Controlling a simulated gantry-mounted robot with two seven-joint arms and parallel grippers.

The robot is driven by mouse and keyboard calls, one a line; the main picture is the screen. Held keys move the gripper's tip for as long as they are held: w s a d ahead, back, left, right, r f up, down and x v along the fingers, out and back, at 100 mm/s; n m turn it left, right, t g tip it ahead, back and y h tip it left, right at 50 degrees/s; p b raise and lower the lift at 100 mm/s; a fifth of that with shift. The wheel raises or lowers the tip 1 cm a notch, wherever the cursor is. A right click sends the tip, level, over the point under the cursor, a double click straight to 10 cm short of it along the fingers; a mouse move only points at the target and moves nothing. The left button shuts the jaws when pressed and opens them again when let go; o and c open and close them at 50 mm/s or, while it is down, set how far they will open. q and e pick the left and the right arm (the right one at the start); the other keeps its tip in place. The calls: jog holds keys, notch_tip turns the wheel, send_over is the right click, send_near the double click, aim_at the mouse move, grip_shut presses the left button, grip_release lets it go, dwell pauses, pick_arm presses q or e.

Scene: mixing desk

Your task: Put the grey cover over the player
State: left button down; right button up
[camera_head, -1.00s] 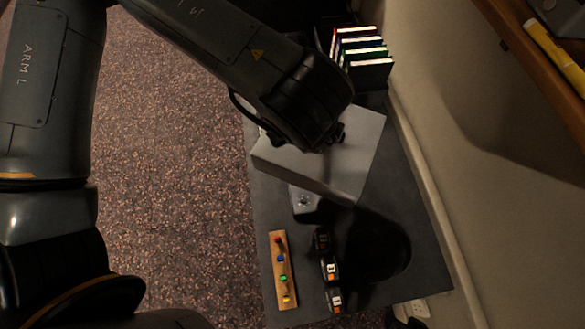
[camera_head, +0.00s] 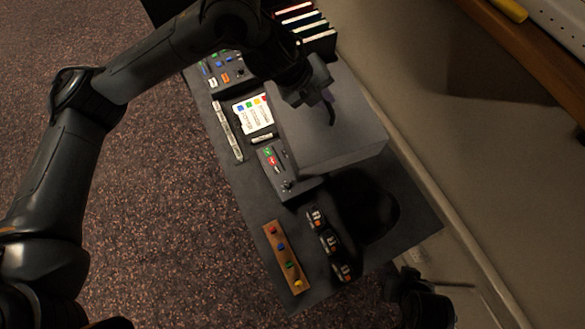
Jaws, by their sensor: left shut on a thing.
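The grey cover (camera_head: 345,145) is a plain box shape in the middle of the desk. My left gripper (camera_head: 322,97) is shut at its top, where a thin dark strip (camera_head: 331,112) shows; I take it to be holding the cover there. The player (camera_head: 284,182) is a grey unit with green and red buttons. Its left and front parts stick out from beneath the cover, and the rest is hidden. I cannot tell whether the cover touches it or hangs above. A dark part of my right arm, probably the gripper (camera_head: 420,293), shows at the lower right; its jaws are unclear.
The dark desk (camera_head: 412,222) carries a wooden strip with coloured knobs (camera_head: 285,258), several black units (camera_head: 331,243), a white card (camera_head: 253,115), a pale bar (camera_head: 227,130), a button panel (camera_head: 221,72) and upright cases (camera_head: 305,22). A wall (camera_head: 470,160) bounds the right side.

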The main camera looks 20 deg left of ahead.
pick_arm(q)
jog(key=shift+n+t+y, duration=0.3)
jog(key=shift+n, duration=0.4)
jog(key=shift+s+a+f+b, duration=0.55)
jog(key=shift+a+f+b, duration=0.45)
jog(key=shift+f, duration=3.7)
jog(key=shift+s+a+f+b, duration=0.5)
jog(key=shift+a+f+b, duration=0.5)
jog(key=shift+f, duration=3.65)
jog(key=shift+s+a+f+b, duration=0.55)
jog(key=shift+a+f+b, duration=0.45)
jog(key=shift+f, duration=3.7)
jog(key=shift+a, duration=0.1)
jog(key=shift+f, duration=0.3)
jog(key=c, duration=1.2)
grip_release()
jog(key=shift+r, duration=0.15)
